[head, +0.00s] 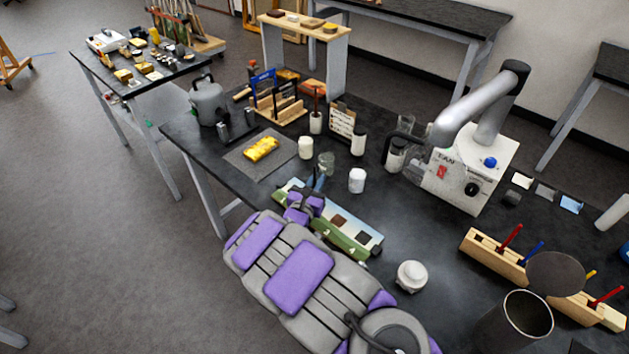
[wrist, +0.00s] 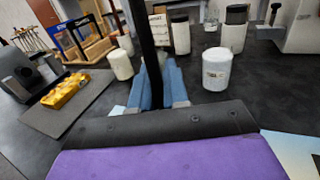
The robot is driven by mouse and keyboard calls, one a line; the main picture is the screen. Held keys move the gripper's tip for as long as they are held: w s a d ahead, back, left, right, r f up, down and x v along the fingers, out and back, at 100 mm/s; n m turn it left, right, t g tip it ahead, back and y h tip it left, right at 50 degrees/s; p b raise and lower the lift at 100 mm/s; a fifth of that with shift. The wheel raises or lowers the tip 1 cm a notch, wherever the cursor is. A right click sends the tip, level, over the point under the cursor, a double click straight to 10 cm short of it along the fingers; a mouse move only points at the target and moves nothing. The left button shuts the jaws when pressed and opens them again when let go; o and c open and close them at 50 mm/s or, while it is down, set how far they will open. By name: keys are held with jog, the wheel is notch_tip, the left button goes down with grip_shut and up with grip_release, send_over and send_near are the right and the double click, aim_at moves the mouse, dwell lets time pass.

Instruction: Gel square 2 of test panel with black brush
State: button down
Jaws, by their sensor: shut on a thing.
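The test panel (head: 368,240) is a long board with a green edge, a pale face and dark brown squares. It lies on the black table, partly covered by my arm. Its pale edge also shows in the wrist view (wrist: 292,150). My gripper (head: 319,181) is above the panel's far left part, near a small glass jar (head: 327,158). In the wrist view my blue-grey fingers (wrist: 163,84) are shut on a thin black handle, the black brush (wrist: 148,45), which stands nearly upright. The brush's tip is hidden. I cannot tell which square is number 2.
White jars (head: 357,180) stand beyond the panel, another (head: 306,147) to the left. A gold fragment (head: 261,149) lies on a grey mat (head: 238,158). A white round pot (head: 411,277) sits right of my arm. A white machine (head: 467,165) stands at the back right.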

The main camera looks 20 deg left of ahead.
jog(key=shift+s+f, duration=0.35)
jog(key=shift+s, duration=0.05)
jog(key=shift+d+r, duration=0.2)
jog(key=shift+d, duration=0.2)
jog(key=shift+w+a+r, duration=0.1)
jog(key=shift+w+a, duration=0.2)
jog(key=shift+a, duration=0.25)
jog(key=shift+w+a+p, duration=0.2)
jog(key=shift+a+p, duration=0.1)
jog(key=shift+a, duration=0.6)
jog(key=shift+s+d, duration=0.2)
jog(key=shift+d, duration=0.5)
jog(key=shift+s+d, duration=0.2)
jog(key=shift+d, duration=0.5)
jog(key=shift+s, duration=0.1)
jog(key=shift+a+f, duration=0.15)
jog(key=shift+f, duration=0.05)
jog(key=shift+w+a, duration=0.25)
jog(key=shift+a, duration=0.25)
jog(key=shift+w+a, duration=0.25)
jog(key=shift+a, duration=0.2)
jog(key=shift+s+d, duration=0.1)
jog(key=shift+d, duration=0.05)
